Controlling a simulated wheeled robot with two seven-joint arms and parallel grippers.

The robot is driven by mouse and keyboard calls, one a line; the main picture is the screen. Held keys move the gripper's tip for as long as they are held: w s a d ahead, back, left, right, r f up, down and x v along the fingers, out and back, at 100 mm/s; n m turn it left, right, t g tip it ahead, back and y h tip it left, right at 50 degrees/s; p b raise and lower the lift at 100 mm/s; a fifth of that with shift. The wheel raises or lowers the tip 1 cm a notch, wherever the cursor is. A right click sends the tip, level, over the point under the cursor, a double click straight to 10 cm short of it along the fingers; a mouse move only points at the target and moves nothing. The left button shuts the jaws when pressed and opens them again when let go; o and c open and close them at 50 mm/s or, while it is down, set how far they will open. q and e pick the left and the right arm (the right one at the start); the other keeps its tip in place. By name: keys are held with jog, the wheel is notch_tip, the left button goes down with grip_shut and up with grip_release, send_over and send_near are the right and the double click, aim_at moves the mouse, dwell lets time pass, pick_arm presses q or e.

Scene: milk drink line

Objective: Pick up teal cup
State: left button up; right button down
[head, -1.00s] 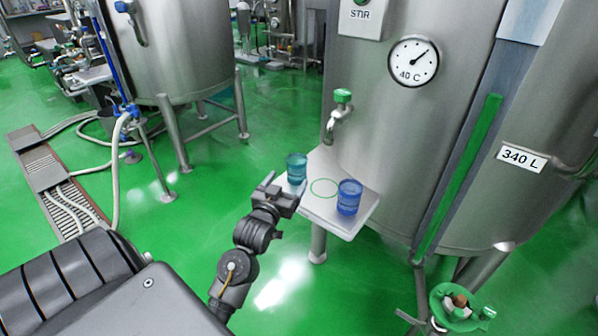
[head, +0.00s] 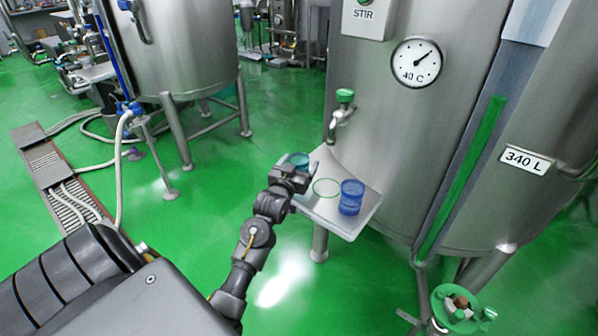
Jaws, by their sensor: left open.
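The teal cup (head: 299,159) stands at the left end of the small metal shelf (head: 334,222) in front of the tank. Only its upper part shows, as my gripper hides the rest. My left gripper (head: 296,170) is open and right at the cup, with its fingers at the cup's sides. Whether the fingers touch the cup cannot be told. My right gripper is not in view.
A blue cup (head: 351,198) stands at the shelf's right. A tap with a green knob (head: 345,96) hangs above the shelf from the steel tank (head: 385,140).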

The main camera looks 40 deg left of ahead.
pick_arm(q)
jog(key=c, duration=1.1)
jog(key=shift+o, duration=0.2)
jog(key=shift+r, duration=0.1)
jog(key=shift+r, duration=0.6)
jog(key=s+a+r+p, duration=0.1)
jog(key=s+a+r, duration=0.1)
jog(key=s+r, duration=0.4)
jog(key=s+a+r, duration=0.3)
jog(key=s+r, duration=0.2)
jog(key=s, duration=0.1)
jog(key=shift+s+a+r+p, duration=0.35)
jog(key=shift+s+p, duration=0.05)
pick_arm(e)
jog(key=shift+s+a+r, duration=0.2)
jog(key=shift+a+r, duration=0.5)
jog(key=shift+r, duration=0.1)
